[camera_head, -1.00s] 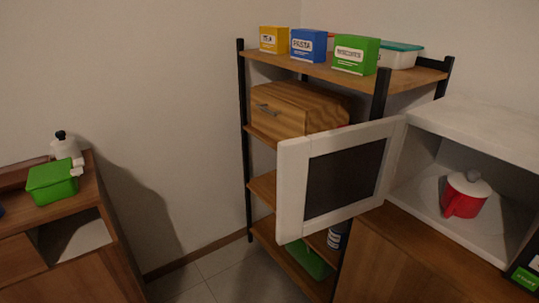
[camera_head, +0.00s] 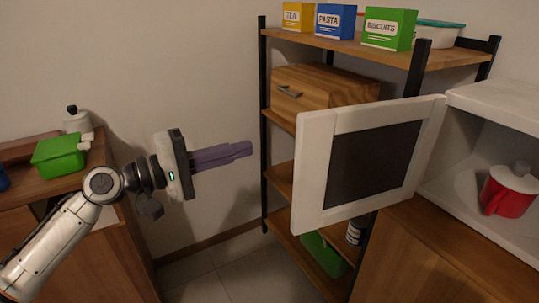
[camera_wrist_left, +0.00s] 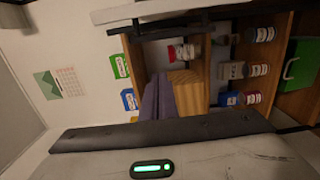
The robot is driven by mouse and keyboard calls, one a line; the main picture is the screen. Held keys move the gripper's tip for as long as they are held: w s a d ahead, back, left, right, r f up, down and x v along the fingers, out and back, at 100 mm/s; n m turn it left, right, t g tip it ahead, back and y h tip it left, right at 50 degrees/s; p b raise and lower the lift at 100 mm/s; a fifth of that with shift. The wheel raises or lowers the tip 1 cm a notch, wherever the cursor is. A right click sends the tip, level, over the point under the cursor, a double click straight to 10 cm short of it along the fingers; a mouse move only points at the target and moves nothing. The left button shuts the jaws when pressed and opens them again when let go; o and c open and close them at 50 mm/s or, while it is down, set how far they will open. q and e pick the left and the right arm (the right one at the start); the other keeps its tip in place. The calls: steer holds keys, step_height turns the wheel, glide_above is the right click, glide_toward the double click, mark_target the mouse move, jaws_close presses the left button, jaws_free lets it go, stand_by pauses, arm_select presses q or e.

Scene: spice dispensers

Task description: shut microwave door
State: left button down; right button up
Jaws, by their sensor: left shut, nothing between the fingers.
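The microwave (camera_head: 488,160) stands at the right on a wooden cabinet. Its door (camera_head: 372,160), with a white frame and dark window, hangs wide open to the left, in front of the shelf unit. A red pot with a white lid (camera_head: 510,188) is inside the microwave. My left gripper (camera_head: 248,149) has purple fingers, shut and empty, pointing right. It is in the air to the left of the door, apart from it. The fingers also show in the left wrist view (camera_wrist_left: 158,97). My right gripper is out of view.
A shelf unit (camera_head: 440,58) behind the door holds the tea, pasta and biscuits boxes (camera_head: 388,30) and a wooden drawer box (camera_head: 322,90). A low cabinet with a green container (camera_head: 58,155) stands at the left. Floor is free between them.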

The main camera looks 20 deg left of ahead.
arm_select(q)
steer(key=p+x, duration=0.2)
steer(key=x, duration=0.8)
steer(key=s, duration=0.1)
steer(key=s+d+p, duration=0.1)
steer(key=s+d, duration=0.1)
steer(key=shift+s+p, duration=0.3)
steer(key=shift+s, duration=0.05)
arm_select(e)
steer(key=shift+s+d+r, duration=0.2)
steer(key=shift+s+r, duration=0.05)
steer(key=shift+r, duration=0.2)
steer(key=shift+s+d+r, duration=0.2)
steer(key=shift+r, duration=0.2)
